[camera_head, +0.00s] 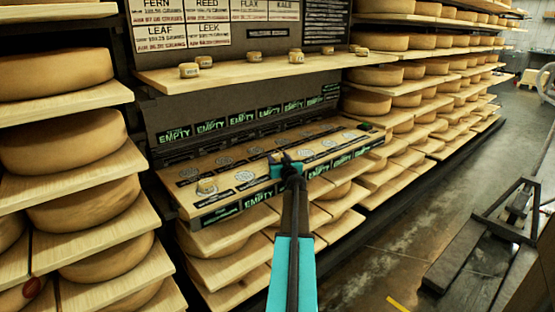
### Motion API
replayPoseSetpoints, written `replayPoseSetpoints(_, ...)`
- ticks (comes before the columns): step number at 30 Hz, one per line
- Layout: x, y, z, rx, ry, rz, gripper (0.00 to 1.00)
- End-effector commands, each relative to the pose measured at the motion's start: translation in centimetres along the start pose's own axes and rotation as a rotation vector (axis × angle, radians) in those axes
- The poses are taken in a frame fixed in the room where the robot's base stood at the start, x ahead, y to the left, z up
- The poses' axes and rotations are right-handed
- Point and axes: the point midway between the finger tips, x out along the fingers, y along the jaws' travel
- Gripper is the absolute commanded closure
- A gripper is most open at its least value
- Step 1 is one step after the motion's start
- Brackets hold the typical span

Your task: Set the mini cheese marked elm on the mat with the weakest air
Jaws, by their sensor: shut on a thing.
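My gripper (287,160) is over the lower shelf board (176,175), near its front edge. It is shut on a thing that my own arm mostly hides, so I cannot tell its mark. One mini cheese (206,185) sits at the left front of this board. More mini cheeses stand on the upper shelf, including a pair at the left (189,70) and one near the middle (296,55). Their marks are too small to read. Several round grey mats lie in rows on the lower board, one of them left of my gripper (244,176).
Signs (203,35) naming fern, reed, flax, kale, leaf and leek hang above; their smaller lines are unreadable. Green "EMPTY" labels (243,117) line the back and front of the lower board. Racks of large cheese wheels (58,73) flank both sides. Floor at right is partly clear.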

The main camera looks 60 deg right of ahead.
Motion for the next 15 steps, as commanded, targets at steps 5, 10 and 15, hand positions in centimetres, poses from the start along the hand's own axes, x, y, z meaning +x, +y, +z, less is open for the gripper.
replayPoseSetpoints(5, 0.00, 0.03, 0.10, 0.000, 0.000, 0.000, 0.44)
replayPoseSetpoints(10, -0.01, 0.04, 0.10, 0.000, 0.000, 0.000, 0.35)
replayPoseSetpoints(15, -0.01, 0.06, 0.10, 0.000, 0.000, 0.001, 0.35)
